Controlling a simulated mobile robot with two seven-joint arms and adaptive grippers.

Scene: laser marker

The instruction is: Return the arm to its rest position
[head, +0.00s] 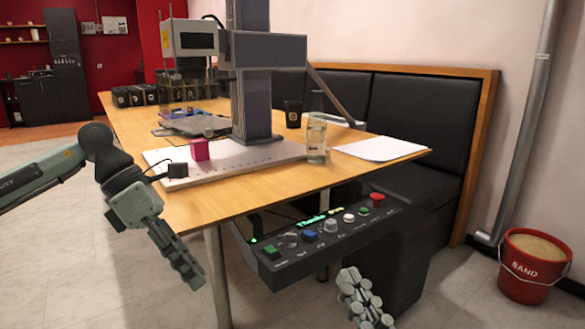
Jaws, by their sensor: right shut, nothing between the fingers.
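My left gripper (180,260) hangs in the air in front of the table's near left side, pointing down and to the right. Its fingers are seen edge-on, so I cannot tell whether they are open. My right gripper (352,285) shows at the bottom, below the control panel (330,240), with its fingers together and nothing between them. Its arm is mostly out of the picture. The laser marker (255,80) stands on the table with its grey column and white head. A pink cube (200,149) sits on its light base plate (240,160).
The wooden table (370,170) carries a glass bottle (317,140), a black cup (293,113) and white paper (380,149). The panel with several buttons is under its front edge. A black bench (420,120) is behind. A red sand bucket (527,285) stands at right.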

